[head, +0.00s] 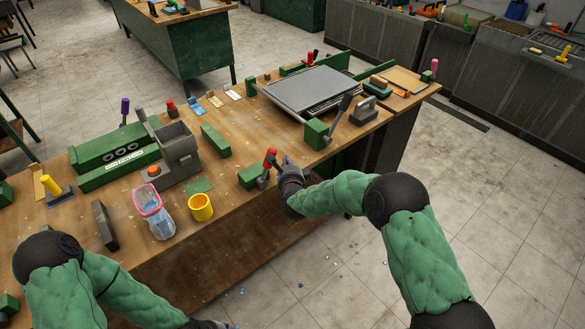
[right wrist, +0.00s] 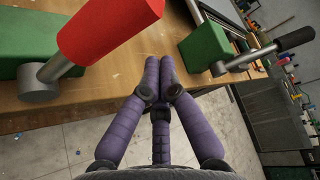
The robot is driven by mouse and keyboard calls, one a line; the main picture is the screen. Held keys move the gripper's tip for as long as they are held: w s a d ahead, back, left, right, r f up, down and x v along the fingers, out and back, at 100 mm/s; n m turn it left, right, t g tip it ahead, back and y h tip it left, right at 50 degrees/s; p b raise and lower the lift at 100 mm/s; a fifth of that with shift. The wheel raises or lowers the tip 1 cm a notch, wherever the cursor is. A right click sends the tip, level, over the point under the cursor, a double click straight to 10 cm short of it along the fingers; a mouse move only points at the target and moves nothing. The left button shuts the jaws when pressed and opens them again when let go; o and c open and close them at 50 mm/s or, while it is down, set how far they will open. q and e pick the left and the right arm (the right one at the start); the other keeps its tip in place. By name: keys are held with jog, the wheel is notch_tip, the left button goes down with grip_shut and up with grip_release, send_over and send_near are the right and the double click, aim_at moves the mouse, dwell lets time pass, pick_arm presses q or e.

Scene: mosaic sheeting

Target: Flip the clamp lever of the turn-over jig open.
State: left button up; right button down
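A red-handled lever (head: 270,159) stands steeply on a grey pivot beside a green block (head: 250,177) at the bench's front edge. In the right wrist view the red handle (right wrist: 105,28) is large at upper left, its grey pivot (right wrist: 40,84) below it. A black-handled lever (head: 342,106) rises from another green block (head: 317,134) near the grey plate (head: 311,88). I cannot tell which lever is the jig's clamp. My right gripper (head: 287,163) is close beside the red handle; its purple fingers (right wrist: 159,62) are together, empty, apart from the handle. My left gripper is below the frame.
The wooden bench (head: 235,190) carries a green fixture (head: 115,155), a grey machine block (head: 178,155), a pink-rimmed clear container (head: 155,215) and a yellow cup (head: 201,207). A green bar (head: 216,140) lies mid-bench. Open floor lies in front of the bench.

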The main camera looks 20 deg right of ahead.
aim_at(266, 168)
jog(key=shift+s+a+r, duration=0.1)
jog(key=shift+a+r, duration=0.2)
jog(key=shift+a, duration=0.25)
jog(key=shift+s+a+r, duration=0.1)
jog(key=shift+a+r, duration=0.15)
jog(key=shift+a, duration=0.25)
jog(key=shift+a, duration=0.1)
jog(key=shift+s+a+r+b, duration=0.1)
jog(key=shift+a+r+b, duration=0.1)
jog(key=shift+b, duration=0.2)
